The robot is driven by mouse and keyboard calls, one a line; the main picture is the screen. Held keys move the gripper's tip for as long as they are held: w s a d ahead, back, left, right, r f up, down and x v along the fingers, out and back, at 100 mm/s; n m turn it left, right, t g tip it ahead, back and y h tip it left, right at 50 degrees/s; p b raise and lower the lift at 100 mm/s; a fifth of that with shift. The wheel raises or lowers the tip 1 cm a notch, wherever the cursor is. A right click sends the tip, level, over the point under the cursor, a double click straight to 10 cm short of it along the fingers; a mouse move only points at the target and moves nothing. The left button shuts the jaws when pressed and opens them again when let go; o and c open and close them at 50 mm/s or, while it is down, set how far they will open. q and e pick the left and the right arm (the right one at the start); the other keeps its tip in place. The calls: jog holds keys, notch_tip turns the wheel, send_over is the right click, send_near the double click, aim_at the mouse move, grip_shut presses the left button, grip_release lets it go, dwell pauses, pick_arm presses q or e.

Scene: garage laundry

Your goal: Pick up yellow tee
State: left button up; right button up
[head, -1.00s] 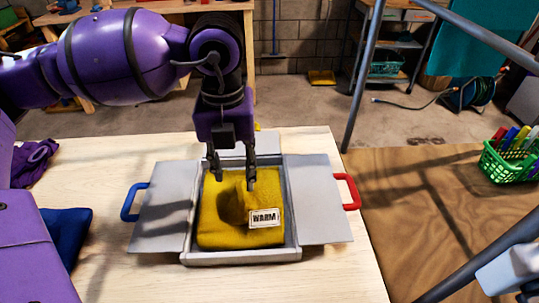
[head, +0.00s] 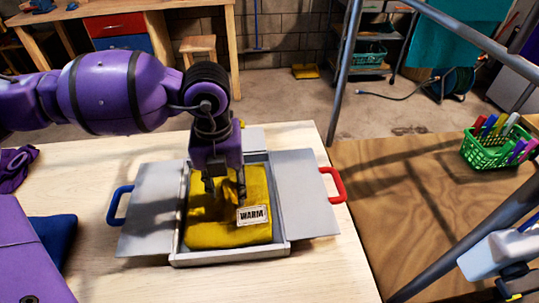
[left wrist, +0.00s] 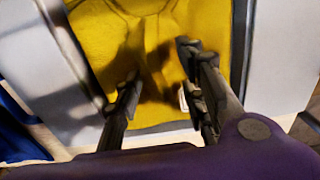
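The yellow tee (head: 225,232) lies folded in a shallow grey tray (head: 228,257) on the light wooden table, with a white "WARM" label (head: 252,215) on it. My left gripper (head: 226,190) points down over the tee with its fingers apart, one on each side of a raised part of the cloth. In the left wrist view, the fingers (left wrist: 157,68) are also spread over the yellow tee (left wrist: 160,115), and they look close to it or touching it; I cannot tell which. The label is mostly hidden behind a finger there.
Grey side flaps with a blue handle (head: 118,205) and a red handle (head: 334,185) flank the tray. Purple cloth (head: 14,162) and dark blue cloth (head: 55,235) lie at left. A green basket of markers (head: 490,150) stands on the brown surface at right, beyond a metal pole.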

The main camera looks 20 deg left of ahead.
pick_arm(q)
jog(key=shift+c, duration=0.4)
grip_shut()
jog(key=shift+r, duration=0.1)
